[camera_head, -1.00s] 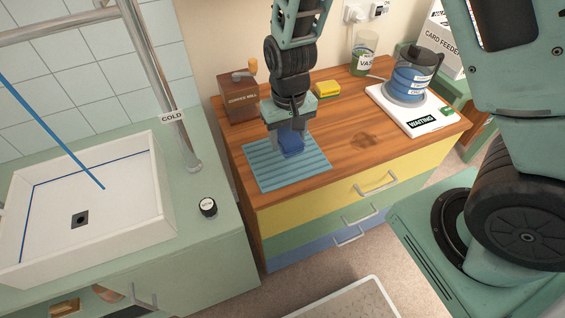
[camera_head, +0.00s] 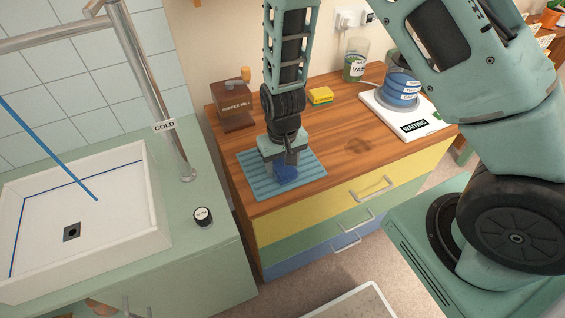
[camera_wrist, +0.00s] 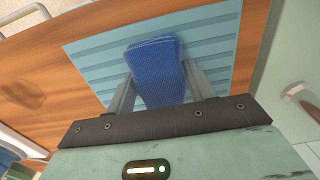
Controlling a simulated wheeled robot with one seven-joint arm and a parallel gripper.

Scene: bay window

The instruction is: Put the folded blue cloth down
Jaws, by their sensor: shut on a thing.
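The folded blue cloth (camera_head: 285,174) is between the fingers of my gripper (camera_head: 286,168), low over the ribbed blue mat (camera_head: 314,166). The wrist view shows the cloth (camera_wrist: 158,70) between my two fingers, with the mat (camera_wrist: 100,62) behind it. My gripper is shut on the cloth and points down. I cannot tell whether the cloth's underside touches the mat.
A sink (camera_head: 90,215) stands at left. The top's middle is clear.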

